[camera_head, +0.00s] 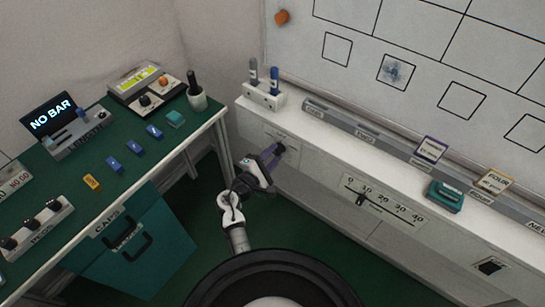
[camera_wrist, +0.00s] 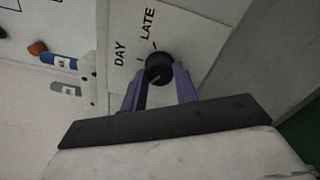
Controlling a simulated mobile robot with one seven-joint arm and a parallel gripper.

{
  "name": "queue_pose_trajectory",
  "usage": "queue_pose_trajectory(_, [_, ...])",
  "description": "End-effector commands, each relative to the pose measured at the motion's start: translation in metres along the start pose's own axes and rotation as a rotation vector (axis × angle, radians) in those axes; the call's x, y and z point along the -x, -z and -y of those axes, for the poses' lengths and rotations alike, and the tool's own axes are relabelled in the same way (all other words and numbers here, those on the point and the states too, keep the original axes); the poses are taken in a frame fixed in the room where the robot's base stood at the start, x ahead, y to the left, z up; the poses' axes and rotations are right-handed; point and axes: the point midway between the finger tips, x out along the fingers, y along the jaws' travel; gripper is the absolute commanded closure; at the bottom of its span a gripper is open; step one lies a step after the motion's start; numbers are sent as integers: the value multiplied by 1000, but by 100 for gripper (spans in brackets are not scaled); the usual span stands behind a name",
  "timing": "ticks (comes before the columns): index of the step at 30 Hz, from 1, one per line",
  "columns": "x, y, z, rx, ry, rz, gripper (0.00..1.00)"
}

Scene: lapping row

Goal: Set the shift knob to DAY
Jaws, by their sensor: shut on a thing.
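The shift knob (camera_wrist: 159,68) is a round black knob on a pale plate (camera_wrist: 190,25) with the words DAY and LATE, best seen in the wrist view. A light pointer line on its face aims toward the lower left of that view; I cannot tell for certain which word it is set to. My gripper (camera_wrist: 160,84) has purple fingers, one on each side of the knob, and is shut on it. In the head view my gripper (camera_head: 273,155) reaches the front of the white ledge, and the knob (camera_head: 281,147) is mostly hidden by the fingers.
A marker holder (camera_head: 263,97) with two pens stands on the ledge above. A slider scale (camera_head: 383,203) is to the right on the same front. The green desk (camera_head: 140,172) with a blue-green bin (camera_head: 135,250) is at left.

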Motion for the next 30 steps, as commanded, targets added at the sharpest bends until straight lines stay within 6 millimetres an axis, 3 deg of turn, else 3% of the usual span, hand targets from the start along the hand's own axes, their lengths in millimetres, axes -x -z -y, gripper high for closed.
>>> queue_pose_trajectory(30, [0,3,4,-837,-1,-1,93])
